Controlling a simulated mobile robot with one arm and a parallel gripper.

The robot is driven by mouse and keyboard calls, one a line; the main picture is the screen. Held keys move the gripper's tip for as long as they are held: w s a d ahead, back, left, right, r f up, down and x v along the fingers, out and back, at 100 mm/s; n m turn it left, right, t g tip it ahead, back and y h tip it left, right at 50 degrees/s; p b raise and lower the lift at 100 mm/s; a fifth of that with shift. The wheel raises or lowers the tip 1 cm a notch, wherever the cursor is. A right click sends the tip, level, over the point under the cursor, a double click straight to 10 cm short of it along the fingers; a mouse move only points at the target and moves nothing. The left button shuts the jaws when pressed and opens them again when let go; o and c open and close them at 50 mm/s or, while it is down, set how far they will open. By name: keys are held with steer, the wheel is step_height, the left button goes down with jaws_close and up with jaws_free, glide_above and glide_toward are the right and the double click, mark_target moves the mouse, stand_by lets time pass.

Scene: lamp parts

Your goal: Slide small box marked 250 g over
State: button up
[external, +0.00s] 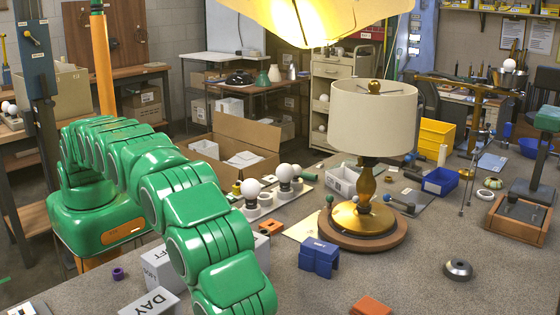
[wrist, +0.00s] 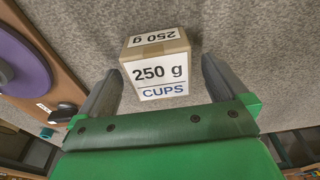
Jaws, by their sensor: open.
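The small box marked 250 g (wrist: 160,75) sits on the grey tabletop in the wrist view. It is tan with white labels, and its near label reads "250 g CUPS". My gripper (wrist: 161,66) is open, with one grey finger to the left of the box and one to the right. Grey surface shows between the box and each finger, so I see no contact. In the external view my green arm reaches down past the bottom edge, hiding my gripper. I cannot pick out the 250 g box there.
In the wrist view a purple disc (wrist: 18,65) on a wooden board lies at left. In the external view a lamp (external: 366,200), a blue block (external: 319,257), an orange block (external: 371,306) and a "DAY" box (external: 150,303) stand on the table. Bare tabletop lies at right front.

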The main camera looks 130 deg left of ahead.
steer(key=shift+w+f, duration=0.1)
steer(key=shift+f, duration=0.55)
steer(key=c, duration=1.2)
steer(key=shift+a, duration=10.05)
steer(key=o, duration=1.2)
